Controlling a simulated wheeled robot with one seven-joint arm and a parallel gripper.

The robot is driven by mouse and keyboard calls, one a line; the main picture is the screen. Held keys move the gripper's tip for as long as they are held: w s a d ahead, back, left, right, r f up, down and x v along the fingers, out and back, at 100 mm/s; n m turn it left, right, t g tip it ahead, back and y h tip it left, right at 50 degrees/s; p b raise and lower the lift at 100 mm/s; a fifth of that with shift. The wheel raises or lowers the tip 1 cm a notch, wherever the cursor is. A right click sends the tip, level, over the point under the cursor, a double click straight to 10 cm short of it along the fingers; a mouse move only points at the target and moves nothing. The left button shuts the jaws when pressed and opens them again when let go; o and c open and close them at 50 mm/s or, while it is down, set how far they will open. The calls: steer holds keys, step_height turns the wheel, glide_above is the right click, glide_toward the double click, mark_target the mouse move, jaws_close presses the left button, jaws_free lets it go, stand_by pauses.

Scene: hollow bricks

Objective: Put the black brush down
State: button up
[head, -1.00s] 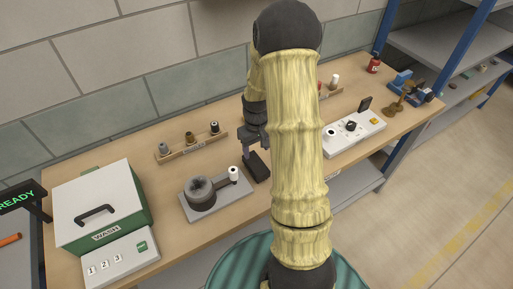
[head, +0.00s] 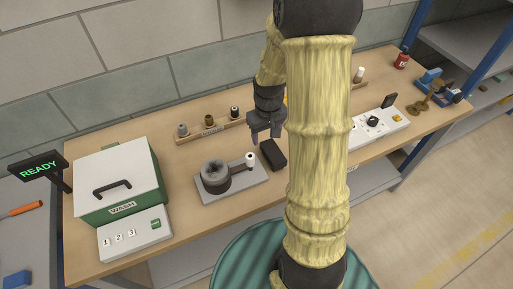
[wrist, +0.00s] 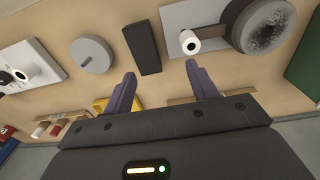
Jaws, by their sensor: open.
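The black brush (head: 273,154) is a dark block lying on the wooden bench, just right of the grey plate. It also shows in the wrist view (wrist: 142,48), lying apart from my fingers. My gripper (head: 266,137) is above and behind the brush in the head view. Its two purple-grey fingers (wrist: 160,72) are spread with nothing between them.
A grey plate (head: 240,185) carries a round grey pot (head: 215,176) and a white cylinder (head: 250,160). A rack (head: 210,131) of spools stands behind. A green-and-white wash box (head: 120,185) is left. A grey disc (wrist: 92,53) lies beside the brush.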

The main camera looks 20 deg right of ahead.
steer(key=s+a+r+t, duration=0.1)
steer(key=s+a+r, duration=0.6)
steer(key=s+a, duration=0.2)
steer(key=shift+s+r+t, duration=0.2)
steer(key=shift+s+t, duration=0.2)
steer(key=shift+s, duration=0.3)
steer(key=shift+a, duration=0.1)
steer(key=shift+o, duration=0.2)
steer(key=shift+w, duration=0.15)
